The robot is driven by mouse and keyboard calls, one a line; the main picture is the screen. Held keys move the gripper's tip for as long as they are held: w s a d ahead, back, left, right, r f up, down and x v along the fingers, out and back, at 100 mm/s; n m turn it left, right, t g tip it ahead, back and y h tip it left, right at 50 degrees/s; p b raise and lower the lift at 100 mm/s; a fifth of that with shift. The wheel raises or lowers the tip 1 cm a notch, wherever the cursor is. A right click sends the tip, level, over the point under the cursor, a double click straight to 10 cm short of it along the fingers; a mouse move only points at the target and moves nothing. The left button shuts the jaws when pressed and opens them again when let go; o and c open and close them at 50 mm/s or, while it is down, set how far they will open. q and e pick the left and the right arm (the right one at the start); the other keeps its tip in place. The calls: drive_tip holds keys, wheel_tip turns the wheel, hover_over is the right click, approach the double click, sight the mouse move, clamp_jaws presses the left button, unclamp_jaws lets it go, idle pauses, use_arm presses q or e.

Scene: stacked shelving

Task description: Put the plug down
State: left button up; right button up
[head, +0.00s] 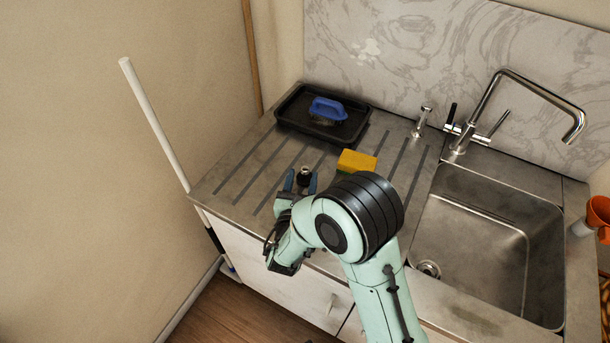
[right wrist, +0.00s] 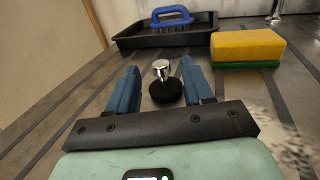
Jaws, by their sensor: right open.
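The plug, a black disc with a chrome knob, sits upright on the grooved metal drainboard; it shows in the head view (head: 305,173) and the right wrist view (right wrist: 164,84). My right gripper (head: 301,181) is open, its blue fingers on either side of the plug. In the right wrist view, the right gripper (right wrist: 158,82) shows gaps between both fingers and the plug. My left gripper is out of view.
A yellow and green sponge (head: 357,162) lies just right of the plug. A black tray (head: 288,121) with a blue brush (head: 328,109) stands behind. The sink (head: 480,240) and tap (head: 503,72) are to the right. A white pole (head: 153,122) leans at left.

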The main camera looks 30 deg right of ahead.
sight(305, 169)
drive_tip(key=x, duration=0.4)
clamp_jaws()
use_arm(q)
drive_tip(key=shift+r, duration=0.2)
use_arm(e)
drive_tip(key=shift+r, duration=0.1)
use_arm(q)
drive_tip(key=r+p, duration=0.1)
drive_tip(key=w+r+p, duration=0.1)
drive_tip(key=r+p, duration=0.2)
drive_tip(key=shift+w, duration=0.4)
use_arm(e)
wheel_tip(305, 169, up, 20)
